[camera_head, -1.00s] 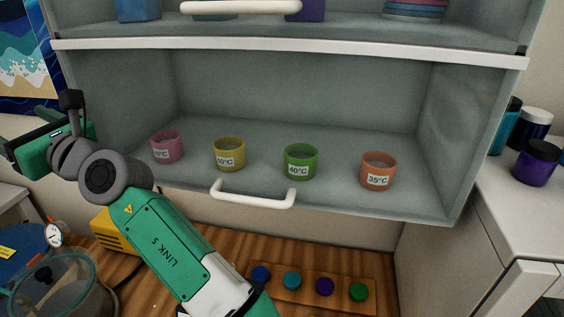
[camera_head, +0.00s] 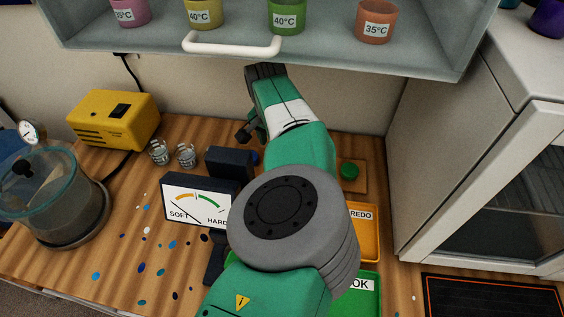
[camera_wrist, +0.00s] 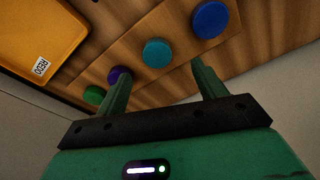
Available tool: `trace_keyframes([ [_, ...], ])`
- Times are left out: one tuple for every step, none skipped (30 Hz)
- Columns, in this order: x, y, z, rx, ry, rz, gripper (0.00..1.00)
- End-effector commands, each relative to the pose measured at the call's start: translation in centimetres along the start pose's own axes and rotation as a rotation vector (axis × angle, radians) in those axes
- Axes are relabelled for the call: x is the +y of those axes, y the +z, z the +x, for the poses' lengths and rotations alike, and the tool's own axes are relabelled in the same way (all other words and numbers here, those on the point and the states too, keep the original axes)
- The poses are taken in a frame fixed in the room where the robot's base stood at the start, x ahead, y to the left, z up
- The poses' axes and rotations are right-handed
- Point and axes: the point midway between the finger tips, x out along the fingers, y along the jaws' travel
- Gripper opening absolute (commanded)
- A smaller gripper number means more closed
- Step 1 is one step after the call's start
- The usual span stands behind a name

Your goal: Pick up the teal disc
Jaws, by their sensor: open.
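In the wrist view the teal disc (camera_wrist: 157,53) sits on a wooden strip (camera_wrist: 131,47), in a row between a blue disc (camera_wrist: 211,19) and a purple disc (camera_wrist: 119,76). A green disc (camera_wrist: 94,95) is at the row's end. My gripper (camera_wrist: 160,75) is open and empty. Its two fingers are apart, and the teal disc shows beyond and between their tips, not touched as far as I can tell. In the head view my arm hides the teal and purple discs; the green disc (camera_head: 349,171) and an edge of the blue disc (camera_head: 254,158) show.
An orange REDO tray (camera_head: 367,232) and a green OK tray (camera_head: 368,297) lie right of my arm. A hardness meter (camera_head: 197,203) stands left of it. A cabinet shelf (camera_head: 330,50) with several cups overhangs the back. A yellow box (camera_head: 115,118) and glass-lidded pot (camera_head: 50,200) are left.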

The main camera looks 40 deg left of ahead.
Motion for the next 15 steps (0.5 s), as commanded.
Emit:
trace_keyframes([
  [0.0,0.1,0.9,-0.001,0.0,0.001,0.7],
  [0.0,0.1,1.3,-0.001,0.001,0.0,0.7],
  [0.0,0.1,1.5,-0.002,0.0,-0.001,0.7],
  [0.0,0.1,1.6,-0.001,0.0,-0.001,0.7],
  [0.0,0.1,1.6,-0.001,0.0,-0.001,0.7],
  [0.0,0.1,2.0,-0.002,0.0,-0.001,0.7],
  [0.1,0.0,2.5,-0.002,0.0,0.001,0.7],
  [0.2,0.0,3.0,-0.002,0.0,0.002,0.7],
  [0.4,-0.1,3.9,-0.002,-0.001,0.002,0.7],
  [0.5,-0.2,4.5,-0.003,-0.002,0.003,0.7],
  [0.6,-0.3,5.0,-0.002,-0.001,0.002,0.7],
  [0.5,-0.3,5.6,-0.002,-0.001,0.001,0.7],
  [0.5,-0.2,6.0,-0.002,-0.001,0.001,0.7],
  [0.6,-0.3,6.3,-0.002,-0.001,0.002,0.7],
  [0.6,-0.3,6.6,-0.002,-0.001,0.001,0.7],
])
